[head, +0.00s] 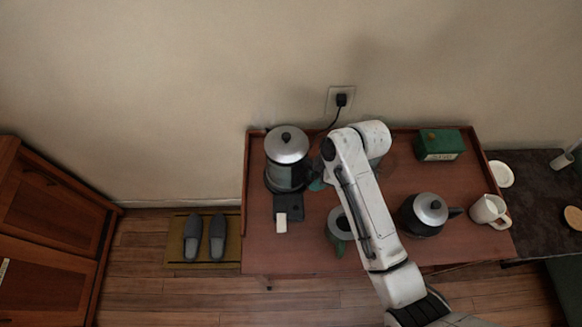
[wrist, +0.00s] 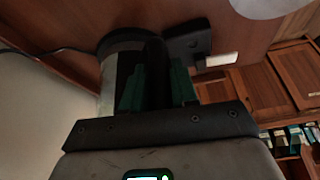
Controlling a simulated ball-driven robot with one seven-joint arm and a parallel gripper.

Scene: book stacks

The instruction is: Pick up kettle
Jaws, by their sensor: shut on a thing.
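The tall kettle (head: 285,147), with a silver lid and black knob, is at the left back of the wooden table (head: 290,255). My gripper (head: 317,180) is at its right side, mostly hidden under my arm. In the wrist view, the green fingers of my gripper (wrist: 156,92) are shut on the kettle's black upright handle, with the pale kettle body (wrist: 109,78) just behind. The kettle looks upright. I cannot tell whether its bottom touches the table. A smaller dark pot with a silver lid (head: 431,209) stands at the right.
A dark box with a white block (head: 281,222) lies in front of the kettle. A green tin (head: 439,144) and a white mug (head: 487,209) stand at the right. A cord runs from the wall outlet (head: 340,99).

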